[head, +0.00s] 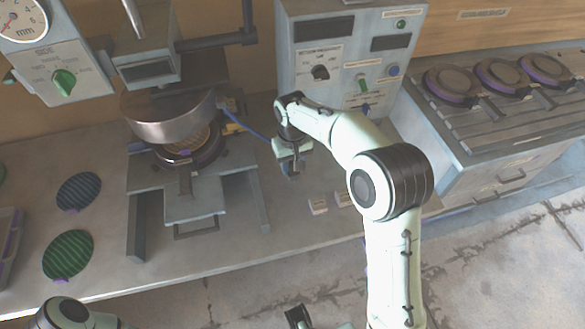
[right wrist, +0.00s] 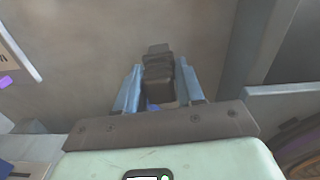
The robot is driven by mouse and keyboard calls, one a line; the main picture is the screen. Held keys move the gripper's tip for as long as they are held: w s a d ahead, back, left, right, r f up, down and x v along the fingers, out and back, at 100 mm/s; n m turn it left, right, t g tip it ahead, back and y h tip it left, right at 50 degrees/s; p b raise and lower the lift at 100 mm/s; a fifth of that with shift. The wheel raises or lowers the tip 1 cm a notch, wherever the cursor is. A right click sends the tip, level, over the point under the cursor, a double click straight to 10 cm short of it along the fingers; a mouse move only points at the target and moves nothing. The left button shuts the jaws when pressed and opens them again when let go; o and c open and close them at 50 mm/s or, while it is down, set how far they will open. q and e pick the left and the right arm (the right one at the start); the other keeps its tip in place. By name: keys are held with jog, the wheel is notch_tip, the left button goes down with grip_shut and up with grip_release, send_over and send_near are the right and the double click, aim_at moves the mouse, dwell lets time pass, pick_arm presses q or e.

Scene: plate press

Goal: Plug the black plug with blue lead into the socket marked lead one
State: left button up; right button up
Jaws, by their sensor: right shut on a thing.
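In the right wrist view, the black plug (right wrist: 158,75) is held between the two bluish fingers of my right gripper (right wrist: 158,92). A bit of blue shows at the plug's near end. In the head view, my right gripper (head: 289,168) is in front of the control box, above the bench; the plug there is too small to tell apart. The blue lead (head: 250,129) runs from the press toward this gripper. The socket marked lead one cannot be made out. A dark part at the head view's bottom edge may be my left gripper (head: 299,316); its jaws are unclear.
The press (head: 170,118) stands left of my right gripper. The control box (head: 345,60) stands behind it. Small pale blocks (head: 317,206) lie on the bench near its front edge. Ribbed discs (head: 68,254) lie at left. A cabinet (head: 480,150) with dark round plates stands at right.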

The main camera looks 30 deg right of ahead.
pick_arm(q)
jog(key=shift+r, duration=0.1)
pick_arm(e)
jog(key=shift+r, duration=0.1)
jog(key=shift+r+p, duration=2.5)
jog(key=shift+r, duration=0.7)
pick_arm(q)
jog(key=r, duration=0.1)
jog(key=w+r, duration=0.1)
jog(key=r, duration=0.1)
jog(key=w+r, duration=0.1)
jog(key=r, duration=0.1)
jog(key=shift+w+r, duration=0.1)
